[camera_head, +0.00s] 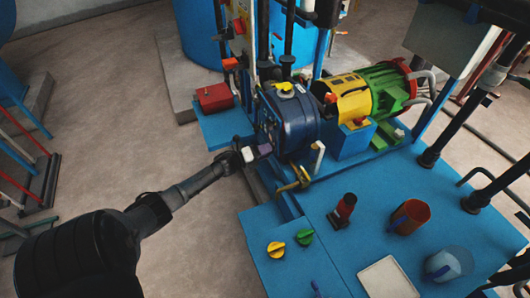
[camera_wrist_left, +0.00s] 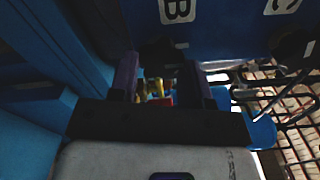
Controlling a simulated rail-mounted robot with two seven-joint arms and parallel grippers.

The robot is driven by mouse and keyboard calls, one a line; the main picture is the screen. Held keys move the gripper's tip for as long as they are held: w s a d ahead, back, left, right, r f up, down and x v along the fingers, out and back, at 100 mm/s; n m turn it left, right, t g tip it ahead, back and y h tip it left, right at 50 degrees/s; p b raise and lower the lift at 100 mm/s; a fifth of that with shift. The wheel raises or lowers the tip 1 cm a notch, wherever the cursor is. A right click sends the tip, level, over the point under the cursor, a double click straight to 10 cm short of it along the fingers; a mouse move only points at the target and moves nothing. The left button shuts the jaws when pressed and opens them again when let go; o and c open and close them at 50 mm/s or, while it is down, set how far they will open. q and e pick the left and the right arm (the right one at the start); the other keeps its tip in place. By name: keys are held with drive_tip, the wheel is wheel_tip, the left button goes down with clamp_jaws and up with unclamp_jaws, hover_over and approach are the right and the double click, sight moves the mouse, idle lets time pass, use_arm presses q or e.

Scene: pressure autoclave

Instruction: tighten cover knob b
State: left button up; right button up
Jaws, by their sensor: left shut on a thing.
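My left gripper (camera_head: 264,150) reaches in from the left to the near side of the dark blue pump housing (camera_head: 288,118). In the left wrist view, its two dark purple fingers (camera_wrist_left: 160,82) stand on either side of a dark knob, cover knob b (camera_wrist_left: 156,52), under the white label B (camera_wrist_left: 178,10). The gripper is shut on this knob, which is mostly in shadow there. A second dark knob (camera_wrist_left: 290,45) sits under the label C to the right. In the head view the gripper hides knob b. My right gripper is not in view.
A yellow and green motor (camera_head: 370,92) stands behind the housing. The blue bench (camera_head: 340,262) holds a yellow knob (camera_head: 276,250), a green knob (camera_head: 304,237), an orange mug (camera_head: 410,216) and a cap (camera_head: 449,263).

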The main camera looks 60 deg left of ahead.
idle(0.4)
use_arm(q)
drive_tip(key=o, duration=0.9)
drive_tip(key=s+p, duration=0.1)
drive_tip(key=s, duration=0.3)
drive_tip(key=s+a+p, duration=0.1)
drive_tip(key=s, duration=0.8)
drive_tip(key=shift+s+a+p, duration=0.3)
drive_tip(key=shift+s+p, duration=0.05)
drive_tip(key=shift+p, duration=0.05)
